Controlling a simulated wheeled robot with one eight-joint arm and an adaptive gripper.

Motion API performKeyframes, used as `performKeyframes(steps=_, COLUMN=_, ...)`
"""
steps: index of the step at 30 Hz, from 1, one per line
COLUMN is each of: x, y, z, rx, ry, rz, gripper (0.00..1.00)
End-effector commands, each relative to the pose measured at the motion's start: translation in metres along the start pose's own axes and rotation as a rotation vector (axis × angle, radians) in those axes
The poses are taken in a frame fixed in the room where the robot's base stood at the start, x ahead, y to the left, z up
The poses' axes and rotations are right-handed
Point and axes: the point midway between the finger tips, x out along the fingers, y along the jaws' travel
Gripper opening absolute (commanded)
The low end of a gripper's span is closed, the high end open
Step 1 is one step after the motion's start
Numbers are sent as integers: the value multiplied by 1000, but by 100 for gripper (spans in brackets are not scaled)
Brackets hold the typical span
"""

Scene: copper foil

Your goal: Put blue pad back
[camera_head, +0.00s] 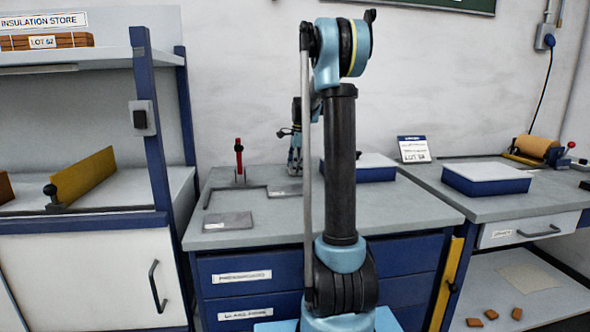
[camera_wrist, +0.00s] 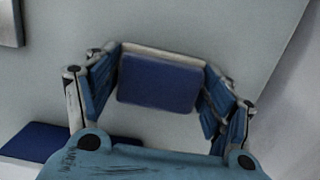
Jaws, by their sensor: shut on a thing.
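In the wrist view, the blue pad (camera_wrist: 157,84) is between the two fingers of my gripper (camera_wrist: 162,66). It is a dark blue rounded block with a pale edge along its far side. My gripper is shut on it, one finger at each side. Below the pad is a plain grey surface; I cannot tell whether they touch. In the head view, my gripper (camera_head: 294,150) is over the back of the middle bench, partly hidden behind my arm. The pad cannot be made out there.
The middle bench (camera_head: 405,208) bears a grey plate (camera_head: 228,221), a red-handled tool (camera_head: 239,160) and a blue tray with a pale top (camera_head: 376,174). A similar tray (camera_head: 486,185) stands on the right bench. A shelf post (camera_head: 155,150) rises at left.

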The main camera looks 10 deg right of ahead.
Motion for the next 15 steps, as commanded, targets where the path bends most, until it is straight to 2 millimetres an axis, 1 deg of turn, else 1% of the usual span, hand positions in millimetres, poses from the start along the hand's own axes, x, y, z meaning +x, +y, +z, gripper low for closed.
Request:
performKeyframes(steps=6, x=2, y=0, z=0, rx=0, ry=0, rz=0, gripper=49)
performKeyframes(steps=7, x=1, y=0, z=0, rx=0, ry=0, rz=0, gripper=81)
performKeyframes(steps=9, x=1, y=0, z=0, rx=0, ry=0, rz=0, gripper=95)
performKeyframes(steps=15, x=1, y=0, z=0, rx=0, ry=0, rz=0, gripper=95)
